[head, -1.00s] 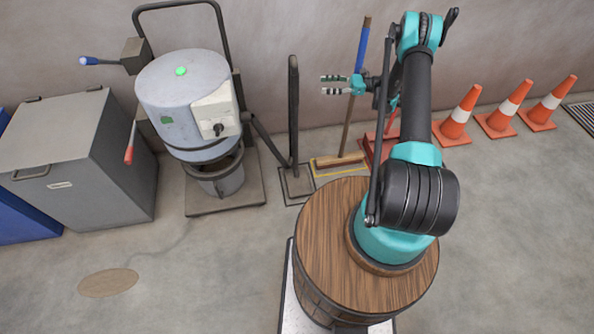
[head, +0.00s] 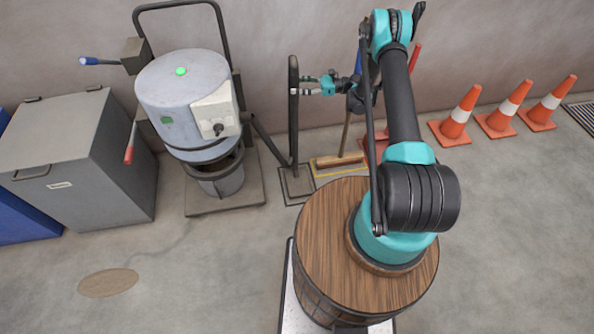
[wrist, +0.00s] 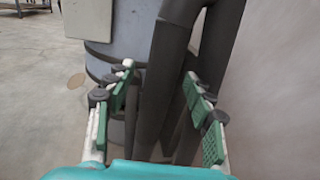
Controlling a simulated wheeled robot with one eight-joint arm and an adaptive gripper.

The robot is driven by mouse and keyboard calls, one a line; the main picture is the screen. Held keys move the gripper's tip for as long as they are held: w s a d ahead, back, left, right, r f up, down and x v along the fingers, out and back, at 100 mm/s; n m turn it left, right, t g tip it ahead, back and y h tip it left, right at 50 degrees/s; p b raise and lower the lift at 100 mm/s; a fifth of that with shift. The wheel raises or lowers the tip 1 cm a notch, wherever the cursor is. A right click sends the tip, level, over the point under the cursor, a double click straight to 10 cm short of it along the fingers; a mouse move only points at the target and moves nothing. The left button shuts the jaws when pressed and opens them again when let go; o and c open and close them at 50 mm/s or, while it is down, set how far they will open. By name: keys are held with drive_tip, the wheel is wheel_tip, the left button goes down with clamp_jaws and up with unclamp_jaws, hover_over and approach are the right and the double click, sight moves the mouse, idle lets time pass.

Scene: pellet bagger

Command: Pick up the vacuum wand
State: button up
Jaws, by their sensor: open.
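The vacuum wand (head: 293,120) is a dark upright tube on a small square floor base, left of my arm in the head view. My gripper (head: 302,91) is open at the wand's upper part and points left. In the wrist view, the dark wand (wrist: 162,85) stands between the open fingers of my gripper (wrist: 163,105), with green pads on either side.
The grey pellet machine (head: 187,100) with a green light stands left of the wand. A push broom (head: 340,160) stands to the right, partly behind my arm. Several orange cones (head: 455,118) line the wall at right. Open floor lies in front.

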drive_tip(key=a, duration=0.5)
drive_tip(key=shift+s+r, duration=0.15)
clamp_jaws()
